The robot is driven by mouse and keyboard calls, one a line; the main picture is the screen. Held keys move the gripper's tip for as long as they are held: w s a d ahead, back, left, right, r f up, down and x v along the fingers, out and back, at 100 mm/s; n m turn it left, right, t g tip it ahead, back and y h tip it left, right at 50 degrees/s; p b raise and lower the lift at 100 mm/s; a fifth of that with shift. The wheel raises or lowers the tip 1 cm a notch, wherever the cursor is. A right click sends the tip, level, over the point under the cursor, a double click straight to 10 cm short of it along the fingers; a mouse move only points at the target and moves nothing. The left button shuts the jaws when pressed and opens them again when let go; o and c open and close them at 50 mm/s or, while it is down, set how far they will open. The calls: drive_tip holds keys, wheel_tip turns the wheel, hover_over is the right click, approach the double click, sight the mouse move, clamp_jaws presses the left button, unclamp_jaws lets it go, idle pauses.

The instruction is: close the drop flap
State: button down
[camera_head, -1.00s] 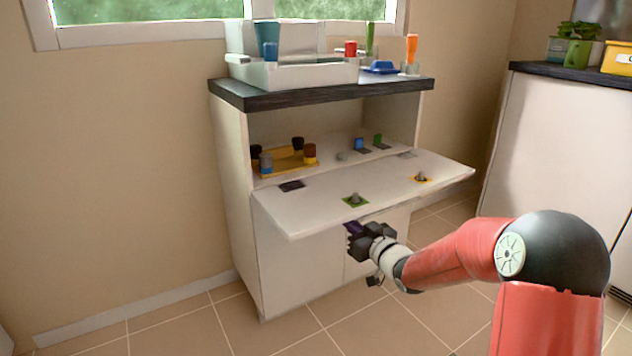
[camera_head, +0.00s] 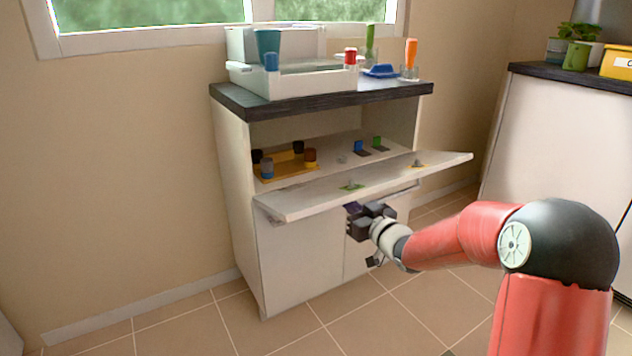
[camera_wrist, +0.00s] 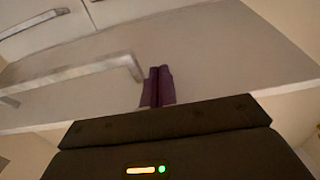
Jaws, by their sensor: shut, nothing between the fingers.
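The drop flap (camera_head: 307,198) is a white panel on the front of the white cabinet (camera_head: 240,190). It sticks out and is partly raised, its front edge tilted up, so the cabinet opening above it still shows. My gripper (camera_head: 353,209) is shut and empty just below the flap's underside, near its middle; I cannot tell for sure whether it touches. In the wrist view, the purple fingers (camera_wrist: 157,87) are together in front of a pale panel with a metal bar handle (camera_wrist: 75,73).
A yellow tray (camera_head: 284,172) with several small pieces stands inside the cabinet. A white bin (camera_head: 300,80) and cups stand on the dark top.

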sight(346, 191)
drive_tip(key=r+p, duration=0.1)
drive_tip(key=r, duration=0.1)
drive_tip(key=w+a+r+p, duration=0.1)
drive_tip(key=r, duration=0.1)
drive_tip(key=w+r+p, duration=0.1)
drive_tip(key=r+p, duration=0.1)
drive_tip(key=shift+a+r, duration=0.15)
drive_tip(key=shift+r, duration=0.1)
drive_tip(key=w+r+p, duration=0.1)
drive_tip(key=w+a+r+p, duration=0.1)
drive_tip(key=r, duration=0.1)
drive_tip(key=w+a+r+p, duration=0.1)
drive_tip(key=shift+a+r+p, duration=0.2)
drive_tip(key=shift+r+p, duration=0.1)
drive_tip(key=shift+w, duration=0.1)
drive_tip(key=w+a+r+p, duration=0.1)
drive_tip(key=w+a+r, duration=0.2)
drive_tip(key=w, duration=0.1)
drive_tip(key=shift+a+r, duration=0.15)
drive_tip(key=shift+w, duration=0.1)
